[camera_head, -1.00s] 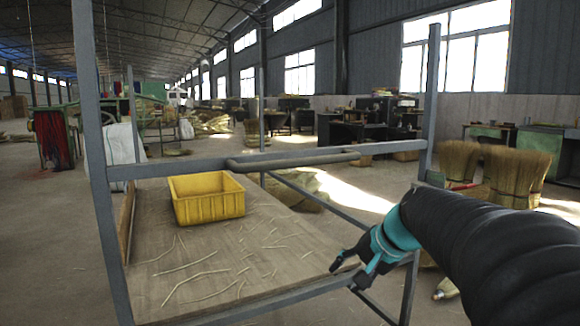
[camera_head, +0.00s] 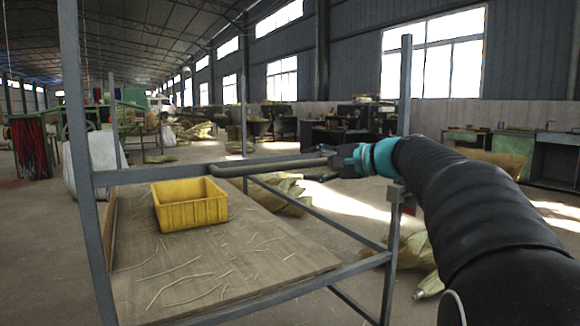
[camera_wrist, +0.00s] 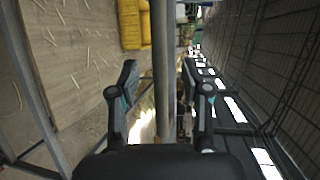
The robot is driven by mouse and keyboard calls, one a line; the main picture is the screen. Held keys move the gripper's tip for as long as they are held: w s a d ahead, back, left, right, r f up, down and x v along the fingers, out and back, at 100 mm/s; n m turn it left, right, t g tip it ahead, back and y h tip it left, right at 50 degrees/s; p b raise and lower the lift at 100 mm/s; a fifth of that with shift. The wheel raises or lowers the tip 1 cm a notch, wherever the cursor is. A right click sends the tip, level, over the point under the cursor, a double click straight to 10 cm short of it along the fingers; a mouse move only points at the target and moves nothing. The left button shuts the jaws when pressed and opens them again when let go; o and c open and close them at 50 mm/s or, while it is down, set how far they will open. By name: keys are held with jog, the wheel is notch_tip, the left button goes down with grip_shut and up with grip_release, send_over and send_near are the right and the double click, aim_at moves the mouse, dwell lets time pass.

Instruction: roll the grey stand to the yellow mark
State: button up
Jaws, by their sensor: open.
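The grey stand (camera_head: 89,215) is a metal frame with upright posts, a wooden shelf and a grey handle bar (camera_head: 270,166) across its near side. In the head view my gripper (camera_head: 325,163) is at the right end of the bar. In the wrist view the bar (camera_wrist: 160,60) runs lengthwise between the two spread fingers of my gripper (camera_wrist: 160,85), with gaps on both sides. My gripper is open. The yellow mark is not visible in any view.
A yellow crate (camera_head: 190,205) and loose straws lie on the stand's wooden shelf (camera_head: 250,260). Straw bundles (camera_head: 410,262) lie on the floor to the right. Green and dark benches (camera_head: 510,150) stand by the right wall. Open floor shows at the left.

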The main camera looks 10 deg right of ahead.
aim_at(289, 166)
jog(key=x, duration=0.8)
jog(key=shift+w+a, duration=0.15)
jog(key=shift+a, duration=0.2)
jog(key=shift+c, duration=0.2)
grip_shut()
